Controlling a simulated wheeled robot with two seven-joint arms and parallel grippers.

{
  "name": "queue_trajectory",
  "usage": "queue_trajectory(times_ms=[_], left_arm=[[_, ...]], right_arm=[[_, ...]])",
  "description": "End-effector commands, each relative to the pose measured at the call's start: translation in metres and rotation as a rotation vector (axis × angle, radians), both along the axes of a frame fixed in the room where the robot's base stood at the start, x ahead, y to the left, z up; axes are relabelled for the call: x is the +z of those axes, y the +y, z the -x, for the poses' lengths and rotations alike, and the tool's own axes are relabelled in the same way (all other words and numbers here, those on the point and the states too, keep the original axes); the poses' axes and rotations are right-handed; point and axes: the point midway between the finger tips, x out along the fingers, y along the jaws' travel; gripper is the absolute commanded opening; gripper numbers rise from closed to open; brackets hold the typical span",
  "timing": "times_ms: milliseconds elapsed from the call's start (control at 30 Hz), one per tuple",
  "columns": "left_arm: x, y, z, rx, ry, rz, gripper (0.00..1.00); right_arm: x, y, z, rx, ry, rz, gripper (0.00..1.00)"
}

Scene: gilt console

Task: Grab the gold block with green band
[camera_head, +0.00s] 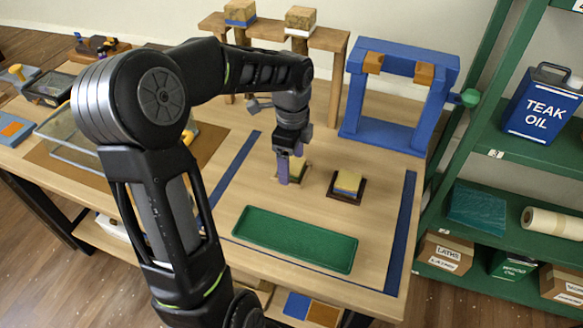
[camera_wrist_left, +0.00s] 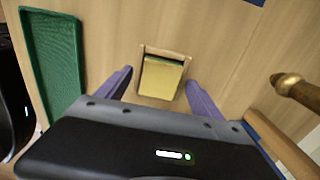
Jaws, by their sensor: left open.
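The gold block with green band (camera_wrist_left: 162,78) sits on a light wooden base on the table. In the left wrist view it lies between the two purple fingers of my left gripper (camera_wrist_left: 159,77), with a gap on each side. The gripper is open. In the head view my left gripper (camera_head: 290,168) points down over this block (camera_head: 300,169) and hides much of it. My right gripper is not in view.
A similar gold block with a blue band (camera_head: 347,181) stands on a dark base just right. A green tray (camera_head: 295,240) lies in front. A blue frame (camera_head: 350,115) stands behind right. Two more blocks (camera_head: 240,12) (camera_head: 300,20) sit on a raised wooden shelf (camera_head: 328,38).

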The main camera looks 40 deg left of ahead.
Motion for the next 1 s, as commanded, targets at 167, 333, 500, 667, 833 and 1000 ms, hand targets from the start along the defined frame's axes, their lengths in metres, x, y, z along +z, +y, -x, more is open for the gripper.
queue_trajectory(times_ms=[167,333,500,667,833,1000], left_arm=[[0.0001,0.0000,0.0000,0.000,0.000,0.000,0.65],[0.0001,0.0000,0.0000,0.000,0.000,0.000,0.51],[0.0001,0.0000,0.0000,0.000,0.000,0.000,0.37],[0.0001,0.0000,0.0000,0.000,0.000,0.000,0.24],[0.0001,0.0000,0.0000,0.000,0.000,0.000,0.10],[0.0002,0.0000,0.0000,0.000,0.000,0.000,0.10]], right_arm=[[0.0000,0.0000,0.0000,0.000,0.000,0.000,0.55],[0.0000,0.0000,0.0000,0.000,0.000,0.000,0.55],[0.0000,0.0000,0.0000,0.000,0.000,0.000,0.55],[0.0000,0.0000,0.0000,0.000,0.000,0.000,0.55],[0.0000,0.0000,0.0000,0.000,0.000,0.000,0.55],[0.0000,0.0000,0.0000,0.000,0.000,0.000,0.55]])
